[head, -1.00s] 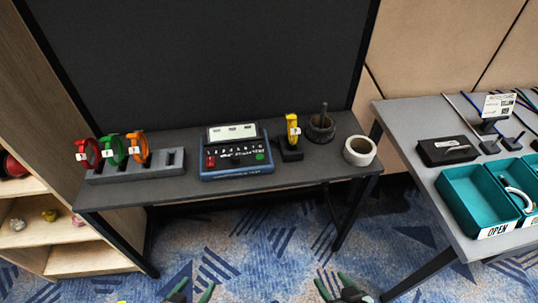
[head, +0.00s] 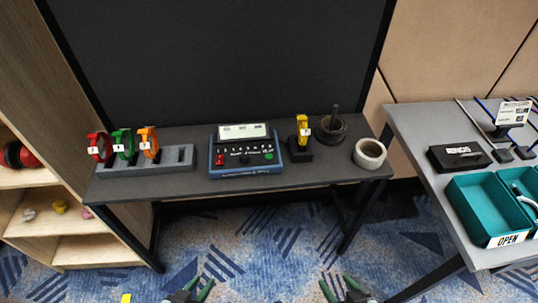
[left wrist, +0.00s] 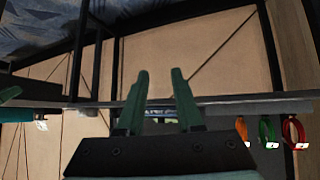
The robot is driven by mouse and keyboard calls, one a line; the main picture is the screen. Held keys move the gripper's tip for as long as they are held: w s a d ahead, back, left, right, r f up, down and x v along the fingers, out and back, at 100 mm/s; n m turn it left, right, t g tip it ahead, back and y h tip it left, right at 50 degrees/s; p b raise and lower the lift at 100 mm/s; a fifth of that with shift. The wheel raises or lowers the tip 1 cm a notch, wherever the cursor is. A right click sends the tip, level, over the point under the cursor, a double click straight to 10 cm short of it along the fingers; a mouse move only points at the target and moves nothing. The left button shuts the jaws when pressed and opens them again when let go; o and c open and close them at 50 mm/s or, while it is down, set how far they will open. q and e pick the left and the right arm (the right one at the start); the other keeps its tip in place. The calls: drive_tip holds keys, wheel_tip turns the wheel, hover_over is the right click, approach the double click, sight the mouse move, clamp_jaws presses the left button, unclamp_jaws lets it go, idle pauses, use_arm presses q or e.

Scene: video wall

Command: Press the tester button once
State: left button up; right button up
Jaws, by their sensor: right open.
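The tester (head: 243,152) is a blue-edged black box with a pale screen, a row of small marks, a red button (head: 219,160) at its left and a green patch (head: 269,157) at its right. It sits on the middle of the dark table. My left gripper (head: 190,289) is low at the bottom edge of the head view, in front of the table and apart from the tester. Its two green fingers stand apart and empty in the left wrist view (left wrist: 160,98). My right gripper (head: 343,289) is open and empty at the bottom, right of the left one.
A grey rack (head: 145,167) with red, green and orange rings stands left of the tester. A yellow item on a black stand (head: 301,140), a dark pot (head: 330,130) and a white roll (head: 369,153) stand right. Another table with teal bins (head: 485,210) is far right.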

use_arm(q)
clamp_jaws()
idle(1.2)
